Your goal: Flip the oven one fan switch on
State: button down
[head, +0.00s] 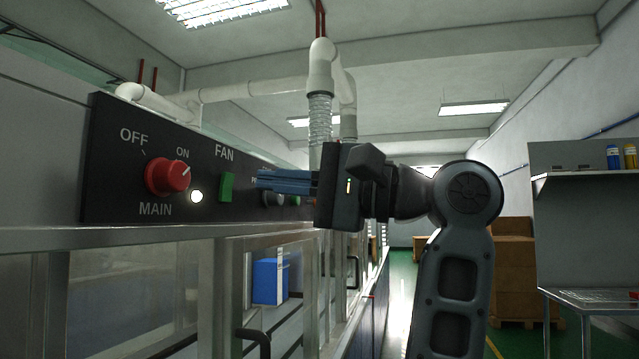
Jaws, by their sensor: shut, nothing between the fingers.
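The green fan switch (226,187) sits on the black control panel (110,205) under the word FAN. Whether it is on or off cannot be told from this angle. My gripper (259,179) is shut and empty, its blue fingers pointing left toward the panel. Its fingertips show just right of the fan switch, with a small gap in the picture. The depth between fingertips and panel is unclear. My gripper hides part of the panel further right.
Left of the switch is a red MAIN knob (166,177) with its mark toward ON, and a lit white lamp (196,196). Glazed oven doors with a dark handle (254,338) are below. The aisle floor at right is open.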

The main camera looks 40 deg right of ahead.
aim_at(231, 177)
jog(key=shift+x, duration=1.95)
jog(key=shift+r, duration=0.1)
jog(key=shift+w+r+p, duration=0.15)
jog(key=shift+r+p, duration=0.15)
jog(key=shift+p, duration=0.75)
jog(key=shift+a+f, duration=0.1)
jog(key=shift+f, duration=0.2)
